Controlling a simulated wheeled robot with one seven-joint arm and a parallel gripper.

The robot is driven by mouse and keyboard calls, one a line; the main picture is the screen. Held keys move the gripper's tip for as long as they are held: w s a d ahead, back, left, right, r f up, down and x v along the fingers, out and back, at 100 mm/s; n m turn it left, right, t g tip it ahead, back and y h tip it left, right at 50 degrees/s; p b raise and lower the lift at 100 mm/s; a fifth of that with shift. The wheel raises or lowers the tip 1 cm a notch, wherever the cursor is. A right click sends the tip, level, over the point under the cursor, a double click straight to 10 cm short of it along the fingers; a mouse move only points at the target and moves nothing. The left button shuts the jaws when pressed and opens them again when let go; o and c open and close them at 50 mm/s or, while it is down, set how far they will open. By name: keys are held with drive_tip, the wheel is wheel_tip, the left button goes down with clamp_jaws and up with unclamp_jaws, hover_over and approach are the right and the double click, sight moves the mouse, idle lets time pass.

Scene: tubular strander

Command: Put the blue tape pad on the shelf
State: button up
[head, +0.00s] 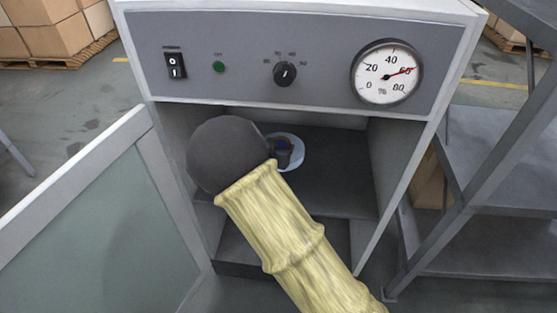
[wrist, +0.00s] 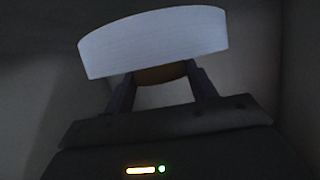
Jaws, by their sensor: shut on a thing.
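The tape pad is a pale bluish-white disc (head: 297,160) inside the open cabinet in the head view, partly hidden by my wrist. In the wrist view the pad (wrist: 155,45) fills the top middle, with a brown core (wrist: 160,74) below its rim. My gripper (wrist: 162,78) is shut on the pad, a finger on each side of the core. In the head view my gripper (head: 282,148) is mostly hidden behind the dark wrist ball. The cabinet's dark inner shelf (head: 335,185) lies below the pad; I cannot tell whether they touch. A grey shelf rack (head: 500,165) stands at right.
The grey cabinet (head: 310,60) has a switch, green lamp, knob and round gauge (head: 387,74) above its opening. Its glazed door (head: 90,225) stands open at left. Cabinet side walls lie close around my arm. Boxes on a pallet (head: 55,30) are far back.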

wheel_tip(320, 180, down, 5)
drive_tip(key=shift+w+a+b, duration=0.1)
drive_tip(key=shift+b, duration=1.05)
drive_tip(key=shift+d+f, duration=0.1)
drive_tip(key=shift+d, duration=0.1)
drive_tip(key=o, duration=1.1)
drive_tip(key=shift+a, duration=0.15)
drive_tip(key=shift+o, duration=0.2)
drive_tip(key=shift+s+r, duration=0.2)
drive_tip(key=shift+s, duration=0.1)
drive_tip(key=p+v, duration=0.3)
drive_tip(key=v, duration=0.8)
drive_tip(key=shift+s+r+p, duration=0.2)
drive_tip(key=shift+p, duration=0.15)
